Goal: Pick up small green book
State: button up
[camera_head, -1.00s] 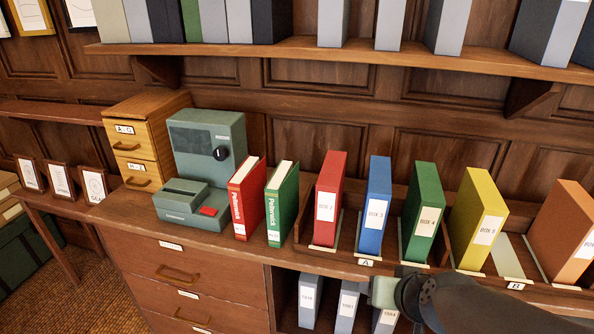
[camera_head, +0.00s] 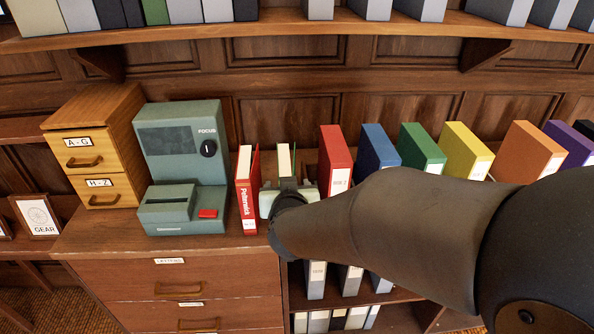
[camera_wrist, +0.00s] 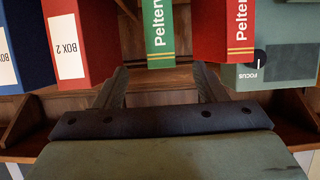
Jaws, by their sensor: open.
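The small green book (camera_head: 285,160) stands upright on the cabinet top, beside the small red book (camera_head: 246,185). In the head view its lower part is hidden behind my gripper (camera_head: 288,187). In the wrist view, which is turned over, the green book (camera_wrist: 158,32) has its "Pelten…" spine facing me, in line with the gap between my two fingers (camera_wrist: 162,82). My gripper is open and empty, and the book appears to lie just beyond the fingertips. I cannot tell whether they touch it.
The red book (camera_wrist: 225,30) is close on one side of the green book, and the red Box 2 binder (camera_head: 335,158) on the other. A green-grey Focus machine (camera_head: 180,145) stands further left. More coloured binders line the right. A shelf (camera_head: 300,30) runs above.

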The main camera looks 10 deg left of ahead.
aim_at(287, 172)
jog(key=p+x, duration=0.1)
jog(key=x, duration=0.8)
jog(key=shift+w, duration=0.35)
grip_shut()
dwell(0.4)
dwell(0.5)
jog(key=shift+r, duration=0.15)
